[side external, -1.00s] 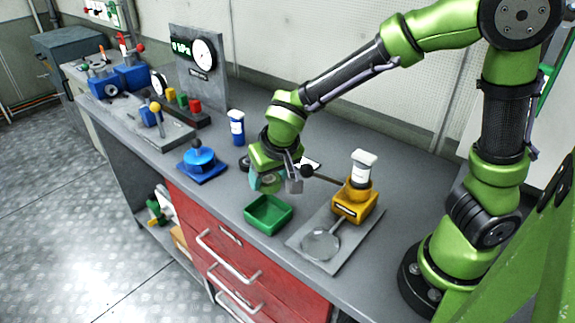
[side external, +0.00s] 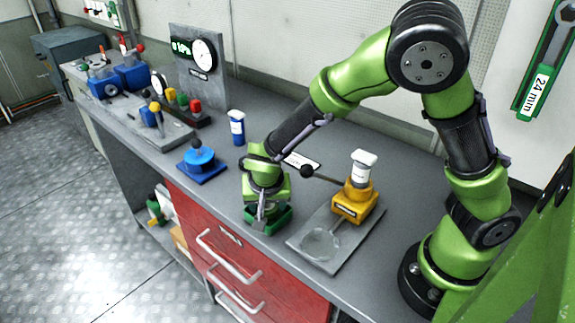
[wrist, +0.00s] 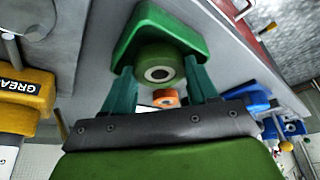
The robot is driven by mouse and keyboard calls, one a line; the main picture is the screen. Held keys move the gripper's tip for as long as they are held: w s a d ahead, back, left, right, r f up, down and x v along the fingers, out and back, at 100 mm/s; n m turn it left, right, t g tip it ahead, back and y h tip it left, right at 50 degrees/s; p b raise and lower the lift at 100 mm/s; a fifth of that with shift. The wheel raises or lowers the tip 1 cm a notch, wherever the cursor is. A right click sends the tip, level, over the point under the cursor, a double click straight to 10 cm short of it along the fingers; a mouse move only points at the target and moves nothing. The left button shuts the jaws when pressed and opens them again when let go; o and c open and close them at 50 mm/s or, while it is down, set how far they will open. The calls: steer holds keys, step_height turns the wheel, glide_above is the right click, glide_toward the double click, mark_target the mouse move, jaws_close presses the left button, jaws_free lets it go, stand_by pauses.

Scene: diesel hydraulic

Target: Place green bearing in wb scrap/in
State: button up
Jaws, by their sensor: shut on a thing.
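The green bearing (wrist: 158,66) is a round green cylinder with a pale ring and dark centre hole. It sits between the two teal fingers of my gripper (wrist: 160,80), which is shut on it. The green scrap bin (wrist: 190,30) is right beyond the bearing in the wrist view. In the side view my gripper (side external: 262,213) is down at the green bin (side external: 284,220) and covers most of it. The bearing is hidden there. I cannot tell whether it touches the bin floor.
A yellow grease unit (side external: 355,203) with a lever stands on a grey plate (side external: 330,258) to the right. A blue fixture (side external: 201,162) and a blue-white bottle (side external: 237,128) are to the left. An orange ring (wrist: 166,97) shows between the fingers. The bench's front edge is close.

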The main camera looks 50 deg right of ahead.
steer(key=shift+f, duration=0.3)
steer(key=shift+f, duration=0.35)
steer(key=o, duration=0.9)
steer(key=shift+r, duration=0.25)
steer(key=v, duration=1.3)
steer(key=s+d+r+n+t+y, duration=0.4)
steer(key=s+d+r+n+y, duration=0.1)
steer(key=s+d+r, duration=0.4)
steer(key=shift+s+r, duration=0.5)
steer(key=shift+s, duration=0.8)
